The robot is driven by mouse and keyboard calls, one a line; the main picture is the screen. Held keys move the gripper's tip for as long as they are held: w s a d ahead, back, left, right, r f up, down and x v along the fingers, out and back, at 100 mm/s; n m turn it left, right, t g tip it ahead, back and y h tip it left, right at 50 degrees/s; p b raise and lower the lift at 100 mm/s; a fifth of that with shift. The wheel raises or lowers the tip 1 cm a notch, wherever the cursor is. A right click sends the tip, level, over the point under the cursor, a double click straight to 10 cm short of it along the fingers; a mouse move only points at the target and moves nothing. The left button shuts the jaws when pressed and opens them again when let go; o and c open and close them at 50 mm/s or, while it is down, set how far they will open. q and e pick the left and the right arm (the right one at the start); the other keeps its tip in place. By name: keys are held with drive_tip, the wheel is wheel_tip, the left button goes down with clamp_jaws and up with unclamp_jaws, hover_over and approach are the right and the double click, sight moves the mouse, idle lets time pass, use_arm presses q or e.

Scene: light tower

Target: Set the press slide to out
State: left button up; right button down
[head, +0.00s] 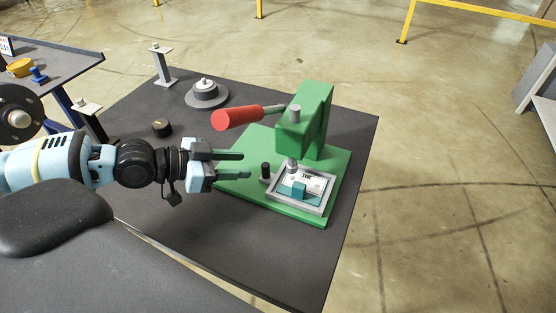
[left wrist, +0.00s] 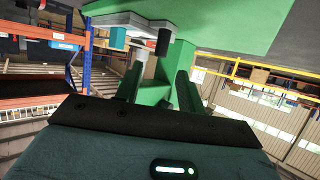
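The green press (head: 318,118) stands on the dark table, with a red-handled lever (head: 238,118) pointing left. Its slide, a grey-framed tray (head: 296,206), lies on the green base, partly beneath the grey ram (head: 292,165). A white card and a teal block (head: 299,189) sit in the tray. A black knob (head: 265,170) stands upright at the tray's left side; it also shows in the left wrist view (left wrist: 165,42). My left gripper (head: 246,165) is open, its fingertips just left of the knob, apart from it. My right gripper is not in view.
A round grey stepped part (head: 206,93) and a small black cylinder (head: 162,128) stand on the table (head: 250,262) left of the press. A grey post stand (head: 162,66) is at the back. The table's front is bare.

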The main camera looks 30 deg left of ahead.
sight(264, 165)
use_arm(q)
drive_tip(key=shift+s, duration=0.1)
drive_tip(key=x, duration=0.5)
drive_tip(key=shift+w+d+p, duration=0.15)
drive_tip(key=shift+w+p, duration=0.15)
drive_tip(key=shift+w, duration=0.05)
drive_tip(key=shift+x, duration=1.05)
drive_tip(key=shift+s+f, duration=0.1)
drive_tip(key=shift+f, duration=0.05)
clamp_jaws()
